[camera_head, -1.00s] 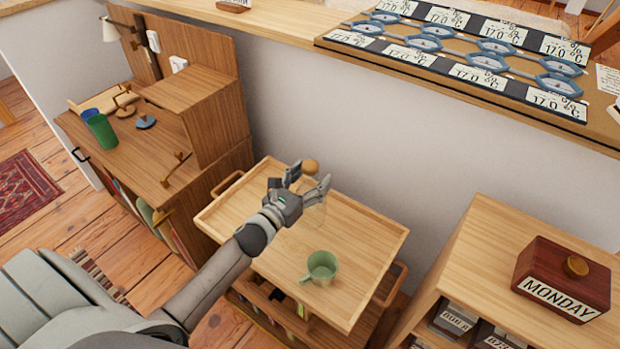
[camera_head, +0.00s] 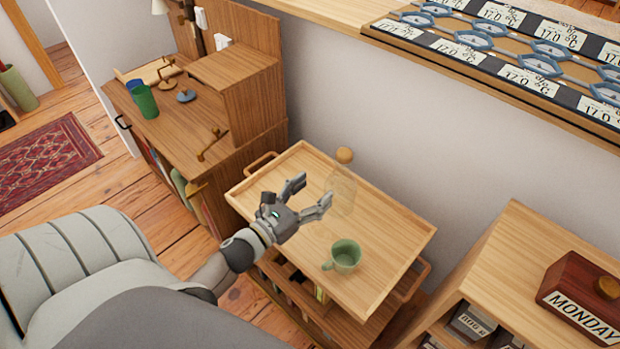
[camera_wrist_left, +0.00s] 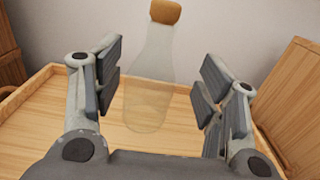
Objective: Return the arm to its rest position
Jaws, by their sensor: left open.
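My left gripper (camera_head: 309,196) is open and empty above the wooden tray-topped trolley (camera_head: 290,165). Both of its fingers show spread apart in the left wrist view (camera_wrist_left: 158,85). A clear glass bottle (camera_head: 341,192) with a round cork stopper (camera_head: 344,155) stands upright on the trolley, just beyond the fingertips. In the left wrist view the bottle (camera_wrist_left: 150,90) is seen between the fingers, apart from both. A green mug (camera_head: 346,256) stands on the trolley, to the right of and nearer than the gripper. My right gripper is not in view.
A wooden desk (camera_head: 215,150) with a green cup (camera_head: 144,101) stands at the left. A low shelf unit (camera_head: 500,255) with a MONDAY block (camera_head: 585,297) is at the right. A ledge with temperature cards (camera_head: 530,78) runs along the back.

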